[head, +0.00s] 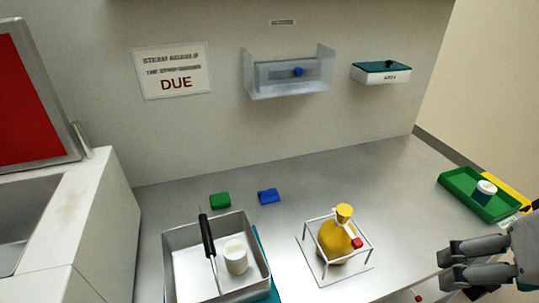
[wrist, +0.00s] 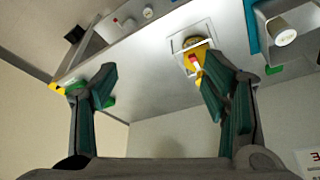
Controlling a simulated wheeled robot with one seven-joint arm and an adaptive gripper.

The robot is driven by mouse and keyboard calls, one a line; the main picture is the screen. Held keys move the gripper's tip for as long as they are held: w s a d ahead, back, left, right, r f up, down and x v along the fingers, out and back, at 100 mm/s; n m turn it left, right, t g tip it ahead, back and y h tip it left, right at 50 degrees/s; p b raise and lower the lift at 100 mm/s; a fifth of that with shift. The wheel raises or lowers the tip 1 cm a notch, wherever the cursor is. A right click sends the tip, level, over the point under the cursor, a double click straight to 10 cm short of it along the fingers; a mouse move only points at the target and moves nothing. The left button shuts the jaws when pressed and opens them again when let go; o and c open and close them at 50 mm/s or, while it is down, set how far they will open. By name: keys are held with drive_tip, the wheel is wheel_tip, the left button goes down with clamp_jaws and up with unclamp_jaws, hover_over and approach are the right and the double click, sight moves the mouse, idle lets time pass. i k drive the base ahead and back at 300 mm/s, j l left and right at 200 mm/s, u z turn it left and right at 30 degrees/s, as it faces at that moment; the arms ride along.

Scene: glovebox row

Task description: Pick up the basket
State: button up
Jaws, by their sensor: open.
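An open grey metal bin, which looks like the basket (head: 178,270), stands at the front left of the bench, partly cut off by the picture's lower edge. A bar with a black grip (head: 207,237) rises over it, and a white cup (head: 236,257) stands inside. In the wrist view the basket (wrist: 263,28) shows at the top right, with the cup (wrist: 285,36) in it. My gripper (head: 447,266) is open and empty at the far right of the head view, well apart from the basket. Its spread fingers (wrist: 157,92) show in the wrist view.
A white wire rack (head: 303,238) holding a yellow bottle (head: 336,241) stands between basket and gripper. A green tray (head: 463,201) lies behind my gripper. Green (head: 220,200) and blue (head: 268,196) pieces lie behind the basket. A white block with a sink (head: 103,220) borders the left.

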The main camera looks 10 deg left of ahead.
sight(194, 271)
drive_tip(key=i+l+u, duration=0.1)
drive_tip(key=i+l, duration=0.25)
drive_tip(key=l, duration=0.3)
drive_tip(key=u, duration=2.6)
